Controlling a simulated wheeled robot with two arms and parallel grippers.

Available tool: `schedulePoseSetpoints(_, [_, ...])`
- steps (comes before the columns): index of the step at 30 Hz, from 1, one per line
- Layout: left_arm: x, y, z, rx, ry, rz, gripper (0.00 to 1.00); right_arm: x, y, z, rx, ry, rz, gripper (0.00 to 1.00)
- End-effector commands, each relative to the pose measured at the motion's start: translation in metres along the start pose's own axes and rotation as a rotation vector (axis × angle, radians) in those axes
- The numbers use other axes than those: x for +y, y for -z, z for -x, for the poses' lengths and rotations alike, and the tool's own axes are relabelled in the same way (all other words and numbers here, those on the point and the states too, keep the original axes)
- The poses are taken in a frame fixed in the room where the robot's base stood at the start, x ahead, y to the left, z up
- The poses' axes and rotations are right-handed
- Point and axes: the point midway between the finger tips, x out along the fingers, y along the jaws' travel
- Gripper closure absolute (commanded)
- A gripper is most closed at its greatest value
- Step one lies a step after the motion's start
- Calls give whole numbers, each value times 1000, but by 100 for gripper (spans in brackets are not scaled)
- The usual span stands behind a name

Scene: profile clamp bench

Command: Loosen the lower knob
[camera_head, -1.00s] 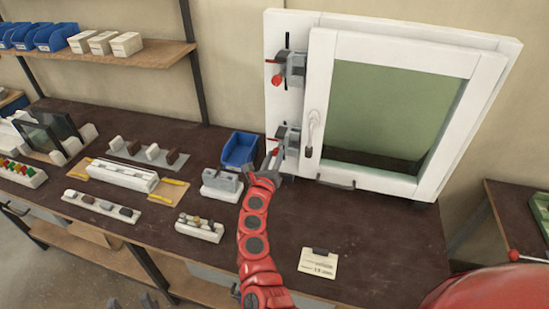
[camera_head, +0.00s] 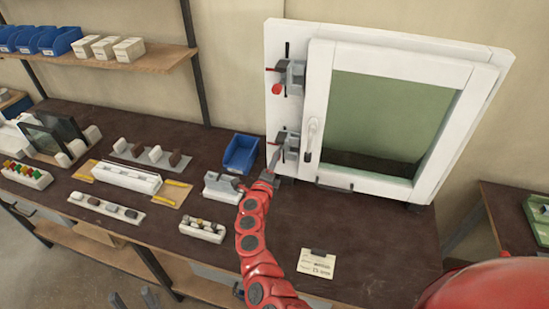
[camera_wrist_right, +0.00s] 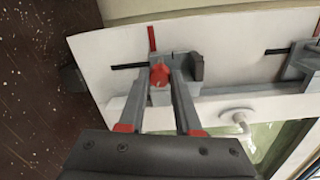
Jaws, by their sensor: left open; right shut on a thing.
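The lower clamp (camera_head: 289,143) sits on the left side of the white window frame, below the upper clamp (camera_head: 289,75). In the right wrist view, its red lower knob (camera_wrist_right: 160,76) is between the fingers of my right gripper (camera_wrist_right: 162,78), which is shut on it. A red lever (camera_wrist_right: 152,38) stands out beyond the knob. In the head view my right gripper (camera_head: 273,160) reaches up to the lower clamp and hides the knob. My left gripper (camera_head: 133,298) shows only its grey fingers at the bottom edge, open and empty, far from the clamp.
The white window frame (camera_head: 395,185) with green glass and a white handle (camera_head: 312,135) stands at the back of the bench. A blue bin (camera_head: 240,152) and a grey-white block (camera_head: 221,187) are left of my right gripper. A label card (camera_head: 316,264) lies in front on clear bench.

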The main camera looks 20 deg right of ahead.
Motion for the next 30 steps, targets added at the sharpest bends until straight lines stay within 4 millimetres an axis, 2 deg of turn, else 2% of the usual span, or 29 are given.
schedulePoseSetpoints(1, [0,1,-7,0,0,0,50,-4,-2,0,1,1,44,100])
schedulePoseSetpoints(18, [-2,7,-44,0,0,0,50,-3,-2,0,16,-2,563,100])
schedulePoseSetpoints(30, [-3,10,-57,0,0,0,50,1,-2,1,23,-5,778,100])
